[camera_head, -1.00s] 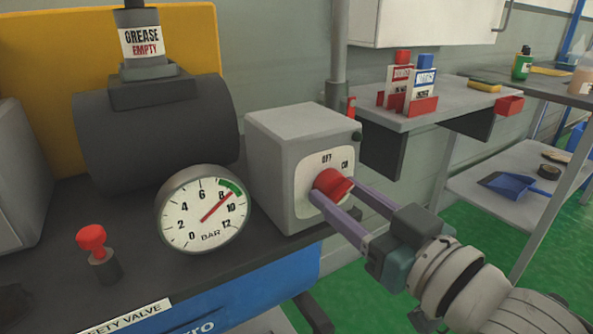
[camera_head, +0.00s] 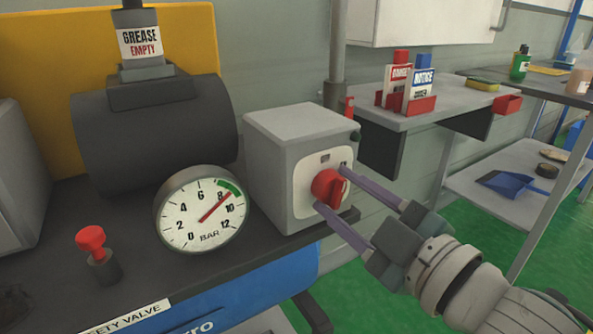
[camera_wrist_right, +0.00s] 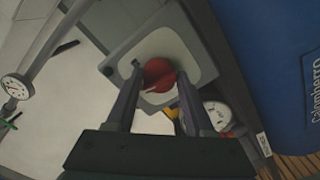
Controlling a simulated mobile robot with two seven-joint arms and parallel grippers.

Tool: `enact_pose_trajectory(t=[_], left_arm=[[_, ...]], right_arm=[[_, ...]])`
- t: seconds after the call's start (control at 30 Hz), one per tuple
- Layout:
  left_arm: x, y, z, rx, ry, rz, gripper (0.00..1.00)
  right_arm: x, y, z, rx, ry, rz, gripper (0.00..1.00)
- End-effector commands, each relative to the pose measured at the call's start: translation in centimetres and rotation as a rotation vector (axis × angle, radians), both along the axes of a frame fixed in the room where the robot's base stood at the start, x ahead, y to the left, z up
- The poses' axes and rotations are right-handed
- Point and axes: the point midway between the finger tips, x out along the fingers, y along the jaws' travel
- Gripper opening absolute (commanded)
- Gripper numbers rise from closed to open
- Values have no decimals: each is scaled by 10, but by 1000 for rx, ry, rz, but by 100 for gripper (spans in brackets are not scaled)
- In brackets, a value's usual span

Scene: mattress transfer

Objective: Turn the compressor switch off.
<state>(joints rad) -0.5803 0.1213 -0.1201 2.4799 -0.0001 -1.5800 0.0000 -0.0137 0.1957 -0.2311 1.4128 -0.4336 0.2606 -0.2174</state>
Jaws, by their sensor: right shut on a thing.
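The compressor switch is a red knob (camera_head: 328,187) on the white plate of a grey box (camera_head: 290,140) in the head view. Its ridge stands roughly upright, towards the OFF mark at the top of the plate; the lettering is blurred. My right gripper (camera_head: 330,187) reaches in from the right, one finger at the knob's upper right and one at its lower left, shut on it. In the right wrist view the red knob (camera_wrist_right: 158,75) sits between the two fingertips (camera_wrist_right: 157,76). My left gripper is not in view.
A pressure gauge (camera_head: 202,208) stands left of the box, its needle between 8 and 10. A red-capped safety valve (camera_head: 91,240) is further left. Behind are a dark motor (camera_head: 155,135) and a shelf (camera_head: 450,105) with sign holders.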

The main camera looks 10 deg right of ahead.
Motion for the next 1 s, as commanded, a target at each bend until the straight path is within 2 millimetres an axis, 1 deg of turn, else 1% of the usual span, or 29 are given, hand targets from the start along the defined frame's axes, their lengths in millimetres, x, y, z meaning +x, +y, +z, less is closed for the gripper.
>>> enact_pose_trajectory(t=[0.2,0.4,0.97,1.0], left_arm=[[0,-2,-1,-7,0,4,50],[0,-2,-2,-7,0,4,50],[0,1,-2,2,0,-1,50],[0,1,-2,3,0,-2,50]], right_arm=[[0,-1,0,-124,-45,-1,0],[0,0,0,-193,-70,0,0],[0,0,1,-223,-82,-1,0],[0,0,1,-223,-82,-1,54]])
